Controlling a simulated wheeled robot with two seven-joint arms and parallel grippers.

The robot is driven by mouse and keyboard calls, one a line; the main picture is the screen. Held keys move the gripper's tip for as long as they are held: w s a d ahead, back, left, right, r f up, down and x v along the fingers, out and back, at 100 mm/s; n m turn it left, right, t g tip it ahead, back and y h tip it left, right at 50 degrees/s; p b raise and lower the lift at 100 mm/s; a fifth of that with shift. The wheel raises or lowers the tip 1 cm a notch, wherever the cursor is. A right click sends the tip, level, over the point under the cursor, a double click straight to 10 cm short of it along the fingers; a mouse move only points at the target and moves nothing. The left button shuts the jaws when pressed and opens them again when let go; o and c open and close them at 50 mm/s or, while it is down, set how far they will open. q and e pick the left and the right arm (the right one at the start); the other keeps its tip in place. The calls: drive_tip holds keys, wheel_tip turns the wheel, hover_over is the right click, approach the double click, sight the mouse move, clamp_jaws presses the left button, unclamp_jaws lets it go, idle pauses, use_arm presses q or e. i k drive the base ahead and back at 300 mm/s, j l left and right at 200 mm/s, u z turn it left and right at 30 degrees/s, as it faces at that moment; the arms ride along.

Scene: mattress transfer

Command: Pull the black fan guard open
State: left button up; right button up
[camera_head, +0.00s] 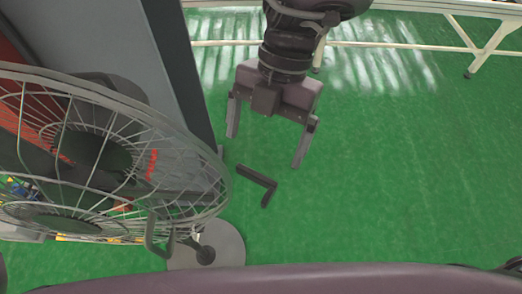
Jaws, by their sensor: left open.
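The black fan guard (200,206) is a round cage of thin wires at the left of the head view, seen at a steep angle. A curved handle (150,236) sticks out at its lower right rim. Dark hub parts show through the wires. I cannot tell whether the guard is shut or ajar. My left gripper (266,147) hangs at the upper middle, to the right of the fan, with its two fingers spread and nothing between them. It is apart from the guard and the handle. My right gripper is not in view.
The fan's round grey base (226,244) stands on the green floor (380,200). A dark L-shaped piece (266,184) shows near the guard's right side. A grey panel (180,70) rises behind the fan. White rails (400,45) run along the back. The floor at right is clear.

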sight(64, 223)
drive_tip(key=k+l, duration=0.25)
drive_tip(key=k, duration=0.2)
drive_tip(key=k+l, duration=0.25)
drive_tip(key=k, duration=0.25)
